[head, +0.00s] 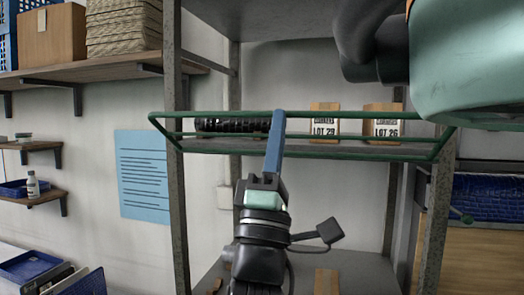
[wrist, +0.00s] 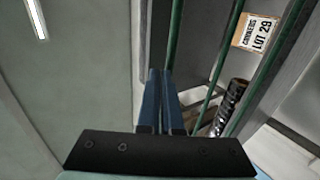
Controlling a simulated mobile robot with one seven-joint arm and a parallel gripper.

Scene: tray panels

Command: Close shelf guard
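The shelf guard (head: 360,154) is a green rail frame along the front of the middle shelf in the head view, its ends sloping at both sides. Its green bars (wrist: 214,85) run up and down in the wrist view, to the right of my fingers. My gripper (head: 279,115) is in front of the guard, its blue fingers crossing the rails, tips at the top rail's height.
On the shelf behind the guard are a dark ribbed item (head: 225,126), a LOT 29 box (head: 324,124) and a LOT 26 box (head: 383,126). Grey uprights (head: 176,190) flank the shelf. A wall shelf (head: 75,70) with a carton (head: 52,38) is at left.

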